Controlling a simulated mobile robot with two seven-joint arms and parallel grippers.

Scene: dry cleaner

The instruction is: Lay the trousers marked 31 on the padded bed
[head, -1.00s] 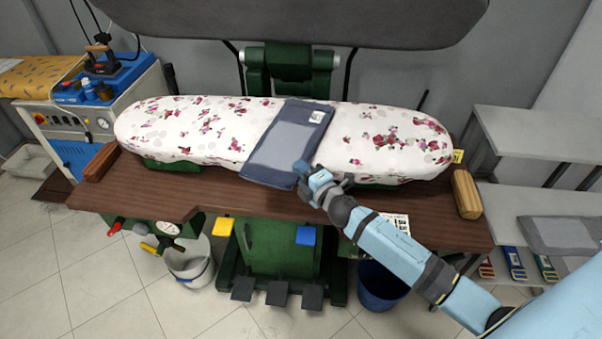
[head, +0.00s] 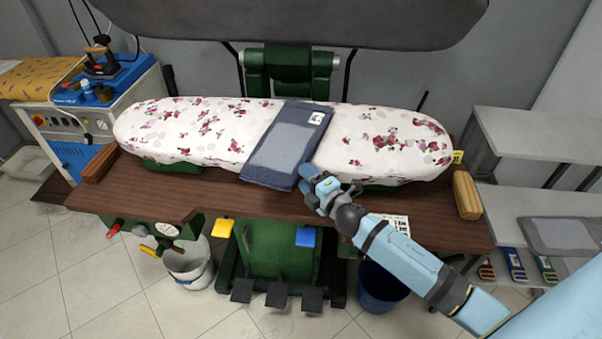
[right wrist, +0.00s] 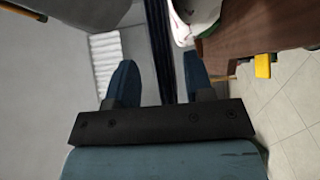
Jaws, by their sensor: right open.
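The dark blue-grey folded trousers (head: 282,152) lie across the middle of the padded bed (head: 190,128), which has a white cover with red flowers. A white tag (head: 316,117) shows near their far end; its number is too small to read. Their near end hangs over the bed's front edge towards the brown tabletop. My right gripper (head: 309,180) is open beside their near right edge; whether it touches them is hard to tell. In the right wrist view, the two fingers (right wrist: 160,78) stand apart, with a dark strip of cloth visible beyond them. My left gripper is out of view.
A dark upper press head (head: 300,20) hangs above the bed. A wooden block (head: 466,194) stands at the tabletop's right end, another (head: 100,163) at its left. Shelves (head: 535,140) stand at right, with a folded grey item (head: 560,236) on the lower one.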

